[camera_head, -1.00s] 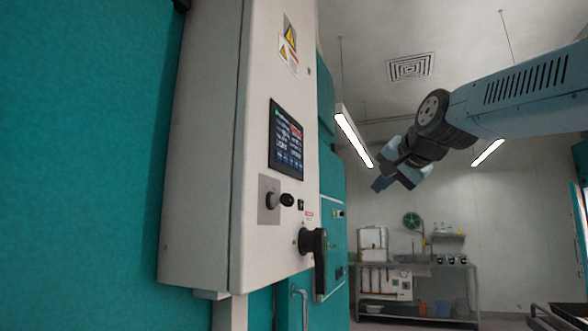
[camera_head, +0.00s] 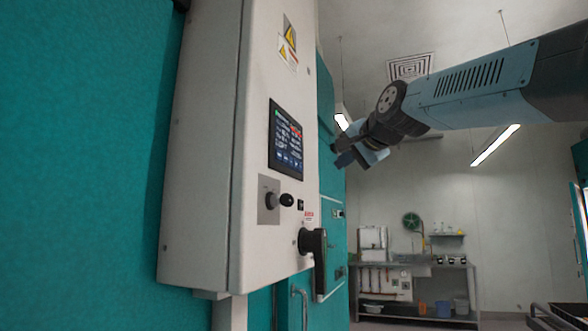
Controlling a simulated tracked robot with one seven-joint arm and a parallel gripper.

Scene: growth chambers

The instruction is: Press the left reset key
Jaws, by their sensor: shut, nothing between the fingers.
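A white control box (camera_head: 208,150) is fixed to the teal wall on the left. Its face carries a dark touch screen (camera_head: 286,140) with a row of small blue keys (camera_head: 287,158) along the bottom. Below is a metal plate (camera_head: 263,214) with a round dark knob (camera_head: 271,201) and another dark knob (camera_head: 287,200) beside it. A small dark switch (camera_head: 301,204) is to their right. The labels are too small to read, so I cannot tell which is the left reset key. My gripper (camera_head: 343,158) is shut and empty, right of the screen and apart from the box.
A black rotary handle (camera_head: 319,255) sticks out from the box's lower right. Teal cabinets (camera_head: 332,215) stand behind the box. A metal bench (camera_head: 415,267) with equipment is against the far wall. The space right of the box is open apart from my arm.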

